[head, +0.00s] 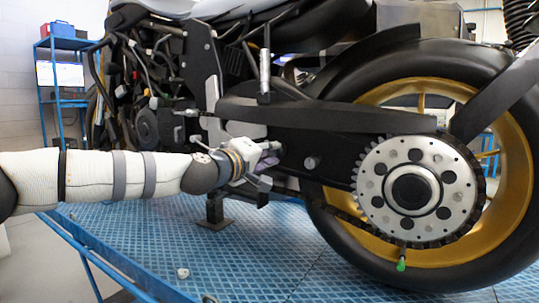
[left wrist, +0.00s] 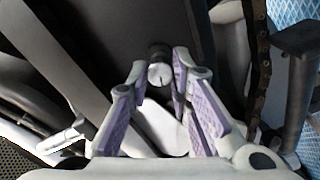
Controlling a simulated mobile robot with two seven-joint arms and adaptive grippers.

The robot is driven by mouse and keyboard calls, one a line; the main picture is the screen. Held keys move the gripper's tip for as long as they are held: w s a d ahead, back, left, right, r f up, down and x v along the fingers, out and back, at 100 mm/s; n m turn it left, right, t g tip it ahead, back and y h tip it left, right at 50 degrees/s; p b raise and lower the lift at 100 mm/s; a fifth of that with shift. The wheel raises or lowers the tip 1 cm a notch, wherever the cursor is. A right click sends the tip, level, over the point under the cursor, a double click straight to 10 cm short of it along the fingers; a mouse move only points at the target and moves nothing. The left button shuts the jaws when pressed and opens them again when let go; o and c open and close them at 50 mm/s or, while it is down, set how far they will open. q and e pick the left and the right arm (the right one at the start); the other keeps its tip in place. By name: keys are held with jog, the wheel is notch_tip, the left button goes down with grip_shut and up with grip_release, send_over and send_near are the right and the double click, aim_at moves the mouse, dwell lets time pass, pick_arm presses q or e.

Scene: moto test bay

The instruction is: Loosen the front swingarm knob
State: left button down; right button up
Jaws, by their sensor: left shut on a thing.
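The front swingarm knob (left wrist: 160,74) shows in the left wrist view as a small, round, pale-ended knob with a dark mark on its face. It sits on the dark swingarm (head: 338,150). My left gripper (head: 274,154) reaches it from the left in the head view and hides it there. In the left wrist view the purple-padded fingers of my left gripper (left wrist: 160,82) are closed on the knob, one on each side. A second grey knob (head: 311,163) sits farther right on the swingarm, apart from the gripper. My right gripper is not in view.
The motorcycle's rear wheel (head: 513,170), with a gold rim and silver sprocket (head: 372,190), stands at right. The blue platform (head: 250,262) lies below, with a small white piece (head: 183,273) on it. A blue shelf (head: 60,103) stands at back left.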

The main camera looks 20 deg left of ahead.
pick_arm(q)
jog(key=n, duration=0.4)
jog(key=shift+f+n+b, duration=0.25)
jog(key=shift+n+b, duration=0.05)
jog(key=shift+r+n+b, duration=0.1)
jog(key=shift+n+b, duration=0.35)
jog(key=shift+n, duration=2.05)
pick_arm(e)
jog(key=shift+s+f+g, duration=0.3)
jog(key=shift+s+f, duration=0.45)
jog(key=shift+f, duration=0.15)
pick_arm(q)
jog(key=c, duration=1.4)
grip_release()
jog(key=shift+c, duration=0.2)
jog(key=v, duration=1.2)
